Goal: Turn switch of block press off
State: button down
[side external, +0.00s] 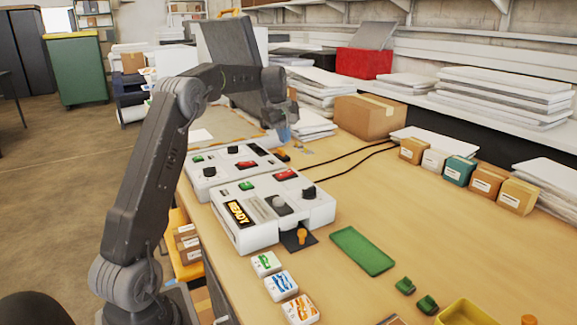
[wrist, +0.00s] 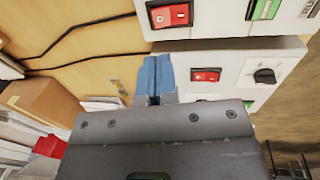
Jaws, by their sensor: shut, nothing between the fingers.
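Two white control boxes stand on the bench; I cannot tell which one is the block press. The near box (side external: 262,235) has a READY display, a red rocker switch (side external: 285,175), a green switch and knobs. The far box (side external: 207,184) has a red switch (side external: 245,165), a green switch and a black knob (side external: 233,149). In the wrist view, one red switch (wrist: 206,75) lies right of my fingers and another (wrist: 170,15) above them. My gripper (side external: 284,134) has blue fingertips, shut and empty, above the bench by the far box. They also show in the wrist view (wrist: 153,78).
Black cables (side external: 345,160) run across the bench behind the boxes. A cardboard box (side external: 368,117) and stacks of white sheets stand at the back. Small cartons line the right side. A green tray (side external: 361,251) lies right of the near box. Open bench lies between.

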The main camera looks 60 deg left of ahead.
aim_at(286, 173)
jog(key=f, duration=0.3)
jog(key=w+f, duration=0.1)
jog(key=f, duration=0.6)
jog(key=shift+w, duration=0.3)
jog(key=shift+w+f, duration=0.1)
jog(key=shift+f, duration=0.3)
jog(key=shift+s, duration=0.2)
jog(key=shift+s+r, duration=0.2)
jog(key=shift+s, duration=0.4)
jog(key=shift+r, duration=0.2)
notch_tip(286, 173, up, 14)
jog(key=s, duration=0.2)
jog(key=shift+f, duration=0.2)
